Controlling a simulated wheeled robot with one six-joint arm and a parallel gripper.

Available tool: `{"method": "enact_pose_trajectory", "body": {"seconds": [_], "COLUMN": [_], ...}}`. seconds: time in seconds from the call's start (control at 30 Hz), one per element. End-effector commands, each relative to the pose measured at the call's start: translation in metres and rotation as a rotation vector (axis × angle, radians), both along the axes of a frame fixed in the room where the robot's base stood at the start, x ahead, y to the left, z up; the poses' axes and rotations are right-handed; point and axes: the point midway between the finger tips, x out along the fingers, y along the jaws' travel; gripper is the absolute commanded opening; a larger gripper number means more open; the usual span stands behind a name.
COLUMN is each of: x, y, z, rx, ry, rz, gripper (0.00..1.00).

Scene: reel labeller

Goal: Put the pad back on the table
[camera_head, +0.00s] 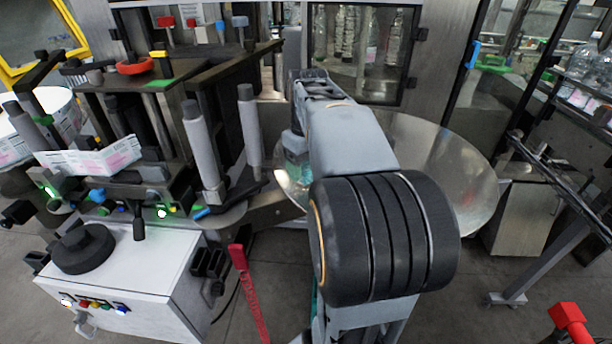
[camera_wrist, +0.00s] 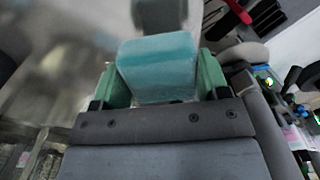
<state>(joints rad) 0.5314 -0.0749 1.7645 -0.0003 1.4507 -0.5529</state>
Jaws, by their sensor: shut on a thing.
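The pad (camera_wrist: 157,58) is a pale teal-blue block in the wrist view. My gripper (camera_wrist: 163,80) has its green fingers on either side of the pad and is shut on it. In the head view my arm hides most of the gripper; only a small greenish patch shows at the arm's left edge, and I cannot tell pad from fingers there. The round metal table (camera_head: 455,185) lies beneath and behind my arm in the head view. The gripper end is over or near its left side. I cannot tell whether the pad touches the table.
The labeller, with grey rollers (camera_head: 203,145) and a white cabinet (camera_head: 130,268), stands at the left. A glass-doored machine (camera_head: 362,55) with bottles is behind the table. A conveyor frame (camera_head: 545,235) is at the right. The table's right part looks bare.

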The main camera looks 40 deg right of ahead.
Motion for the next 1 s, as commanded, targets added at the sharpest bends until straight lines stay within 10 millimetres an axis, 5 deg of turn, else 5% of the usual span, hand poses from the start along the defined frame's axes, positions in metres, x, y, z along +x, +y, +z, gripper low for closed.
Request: {"method": "enact_pose_trajectory", "body": {"seconds": [0.3,0.8,0.83,1.0], "x": [0.006,0.006,0.006,0.006], "y": [-0.004,-0.004,-0.004,-0.004], "z": [-0.036,-0.044,-0.043,-0.043], "rx": [0.001,0.001,0.001,0.001], "ry": [0.002,0.001,0.001,0.001], "rz": [0.0,0.0,0.0,0.0], "gripper": [0.46,0.46,0.7,0.87]}}
